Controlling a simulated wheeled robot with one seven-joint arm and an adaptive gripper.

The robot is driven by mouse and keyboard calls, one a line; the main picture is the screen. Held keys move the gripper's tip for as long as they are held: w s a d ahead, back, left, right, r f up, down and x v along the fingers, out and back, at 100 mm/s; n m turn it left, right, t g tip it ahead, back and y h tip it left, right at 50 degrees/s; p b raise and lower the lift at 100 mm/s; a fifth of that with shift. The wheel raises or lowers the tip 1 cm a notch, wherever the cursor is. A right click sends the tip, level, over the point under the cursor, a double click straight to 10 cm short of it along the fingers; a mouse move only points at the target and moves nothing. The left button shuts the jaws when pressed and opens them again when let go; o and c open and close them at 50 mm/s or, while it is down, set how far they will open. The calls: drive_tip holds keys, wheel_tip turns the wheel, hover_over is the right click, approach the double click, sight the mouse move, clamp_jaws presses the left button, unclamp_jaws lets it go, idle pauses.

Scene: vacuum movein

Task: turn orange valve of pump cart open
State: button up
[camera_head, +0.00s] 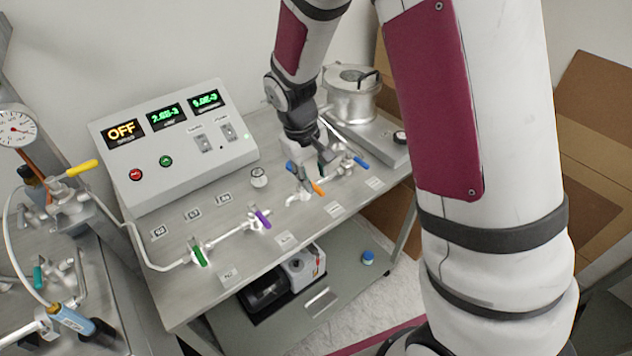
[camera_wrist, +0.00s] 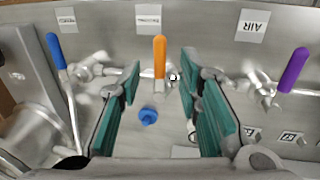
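The orange valve handle (camera_head: 318,187) of the pump cart sits on the pipe line at the right part of the cart top. In the wrist view the orange handle (camera_wrist: 160,57) points up the picture, lying between my gripper's teal fingers and past their tips. My gripper (camera_wrist: 160,78) is open, with one finger on each side of the valve and a visible gap to the handle. In the head view my gripper (camera_head: 316,158) is just above and behind the valve and partly hides the pipes there.
A purple valve handle (camera_wrist: 293,70) and a blue one (camera_wrist: 56,50) flank the orange one. A blue knob (camera_wrist: 149,115) shows between my fingers. A green handle (camera_head: 199,256) is farther left. The control box (camera_head: 185,160) stands behind, and a metal chamber (camera_head: 352,98) stands right.

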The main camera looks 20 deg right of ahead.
sight(317, 187)
drive_tip(key=shift+w+d+f, duration=0.1)
drive_tip(key=shift+d+f, duration=0.1)
drive_tip(key=shift+f, duration=0.65)
drive_tip(key=shift+w+d+f, duration=0.1)
drive_tip(key=shift+d+f, duration=0.05)
drive_tip(key=shift+f, duration=0.7)
clamp_jaws()
